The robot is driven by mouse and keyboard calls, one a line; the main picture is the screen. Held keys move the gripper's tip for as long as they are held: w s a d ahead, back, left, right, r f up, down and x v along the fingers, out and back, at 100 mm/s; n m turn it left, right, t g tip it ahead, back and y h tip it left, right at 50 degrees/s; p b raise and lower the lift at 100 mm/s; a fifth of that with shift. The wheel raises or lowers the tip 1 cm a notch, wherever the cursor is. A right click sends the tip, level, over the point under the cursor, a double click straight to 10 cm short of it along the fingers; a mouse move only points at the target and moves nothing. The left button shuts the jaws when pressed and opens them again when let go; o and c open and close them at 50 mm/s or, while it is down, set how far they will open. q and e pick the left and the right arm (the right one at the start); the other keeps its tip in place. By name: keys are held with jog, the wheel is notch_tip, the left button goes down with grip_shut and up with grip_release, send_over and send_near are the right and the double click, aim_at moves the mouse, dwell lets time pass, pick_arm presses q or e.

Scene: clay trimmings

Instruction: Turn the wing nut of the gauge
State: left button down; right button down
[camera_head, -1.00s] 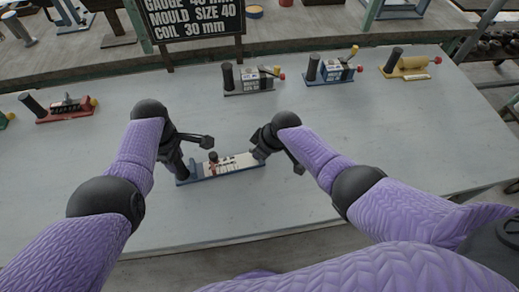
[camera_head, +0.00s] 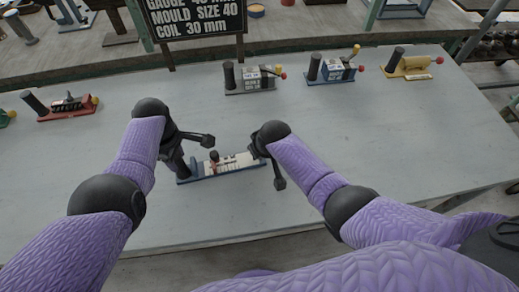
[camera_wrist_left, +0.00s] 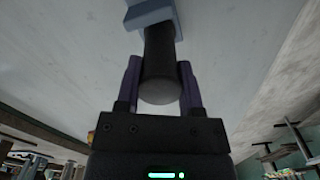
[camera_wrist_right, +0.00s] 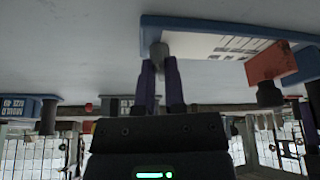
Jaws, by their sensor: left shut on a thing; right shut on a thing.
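The gauge lies on the grey table in the head view, with a blue base, a white scale plate (camera_head: 237,162) and a red slider (camera_head: 214,162) with a dark knob. My left gripper (camera_head: 179,160) is shut on the black upright handle (camera_wrist_left: 160,55) at the gauge's left end. My right gripper (camera_head: 261,153) is at the gauge's right end. In the right wrist view its fingers (camera_wrist_right: 160,72) are closed around a small grey piece (camera_wrist_right: 158,50), apparently the wing nut. The fingers hide most of it, so its wing angle cannot be told.
Other devices stand farther back on the table: a red one (camera_head: 68,109), a grey one (camera_head: 252,79), a blue one (camera_head: 334,70) and a yellow one (camera_head: 410,66). A black sign (camera_head: 195,18) stands behind. The table around the gauge is clear.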

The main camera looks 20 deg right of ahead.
dwell(0.4)
jog(key=c, duration=0.7)
grip_release()
jog(key=v, duration=1.2)
jog(key=shift+s+f, duration=0.1)
pick_arm(q)
jog(key=shift+c, duration=0.7)
grip_release()
